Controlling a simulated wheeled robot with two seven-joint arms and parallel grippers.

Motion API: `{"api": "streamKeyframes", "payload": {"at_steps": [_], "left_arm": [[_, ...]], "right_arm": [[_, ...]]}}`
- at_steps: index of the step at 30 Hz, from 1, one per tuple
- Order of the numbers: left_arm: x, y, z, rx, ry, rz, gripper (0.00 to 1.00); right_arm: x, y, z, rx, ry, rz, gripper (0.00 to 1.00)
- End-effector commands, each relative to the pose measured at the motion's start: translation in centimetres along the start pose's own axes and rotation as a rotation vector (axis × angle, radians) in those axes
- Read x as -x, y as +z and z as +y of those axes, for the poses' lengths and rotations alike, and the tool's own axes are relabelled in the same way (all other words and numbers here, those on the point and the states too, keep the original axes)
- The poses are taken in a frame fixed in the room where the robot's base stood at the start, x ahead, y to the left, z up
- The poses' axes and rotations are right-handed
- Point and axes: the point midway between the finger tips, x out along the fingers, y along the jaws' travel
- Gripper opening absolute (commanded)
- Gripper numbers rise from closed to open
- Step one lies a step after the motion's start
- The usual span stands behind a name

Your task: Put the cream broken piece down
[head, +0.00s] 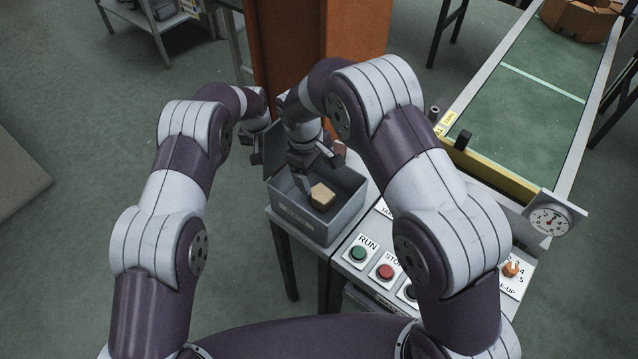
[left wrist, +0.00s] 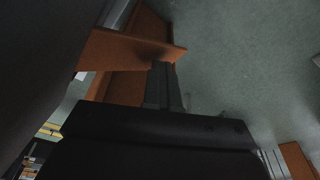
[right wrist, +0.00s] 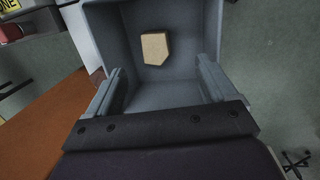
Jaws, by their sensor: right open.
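The cream broken piece (head: 322,196) lies inside a grey box (head: 291,213). In the right wrist view the piece (right wrist: 155,48) is a pale block with a pointed end, resting in the box (right wrist: 199,30). My right gripper (head: 316,172) is over the box with its jaws apart. In the right wrist view its fingers (right wrist: 162,88) are spread wide, with nothing between them, and the piece lies beyond the tips. My left gripper (left wrist: 164,72) has its two fingers together, with nothing seen between them.
The box stands on a small table beside a panel (head: 371,250) with RUN and STOP buttons. An orange-brown post (head: 285,45) rises behind the box. A green conveyor (head: 525,85) and a dial gauge (head: 549,222) are at the right. Open floor lies at the left.

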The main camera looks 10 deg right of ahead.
Motion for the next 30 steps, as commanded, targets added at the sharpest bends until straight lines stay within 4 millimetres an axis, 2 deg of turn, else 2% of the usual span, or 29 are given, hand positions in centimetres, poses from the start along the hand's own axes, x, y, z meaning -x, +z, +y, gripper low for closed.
{"api": "streamKeyframes", "payload": {"at_steps": [1, 5, 8, 11, 14, 18, 21, 25, 30], "left_arm": [[-0.6, 0.6, 0.3, 0.002, 0.004, -0.016, 0.0], [-0.5, 0.6, 0.3, 0.002, 0.004, -0.016, 0.0], [-0.5, 0.6, 0.3, 0.002, 0.004, -0.016, 0.0], [-0.5, 0.6, 0.3, 0.002, 0.004, -0.016, 0.0], [-0.5, 0.6, 0.3, 0.002, 0.003, -0.015, 0.0], [-0.6, 0.6, 0.3, 0.002, 0.004, -0.015, 0.0], [-0.5, 0.6, 0.3, 0.002, 0.004, -0.015, 0.0], [-0.5, 0.6, 0.3, 0.002, 0.004, -0.016, 0.0], [-0.5, 0.6, 0.3, 0.002, 0.004, -0.016, 0.0]], "right_arm": [[0.3, 0.0, 0.0, 0.0, 0.0, 0.001, 0.85], [0.8, 0.0, 0.0, 0.0, -0.001, -0.001, 0.85], [1.4, 0.9, 0.2, -0.031, -0.006, 0.007, 0.85], [3.1, 4.1, 0.8, -0.141, -0.027, 0.034, 0.85], [5.2, 9.2, 0.9, -0.312, -0.054, 0.077, 0.85], [7.0, 16.3, -0.7, -0.55, -0.083, 0.13, 0.85], [7.5, 20.1, -2.3, -0.681, -0.095, 0.156, 0.85], [7.5, 22.7, -3.7, -0.775, -0.102, 0.173, 0.85], [7.4, 23.4, -4.2, -0.799, -0.105, 0.174, 0.85]]}}
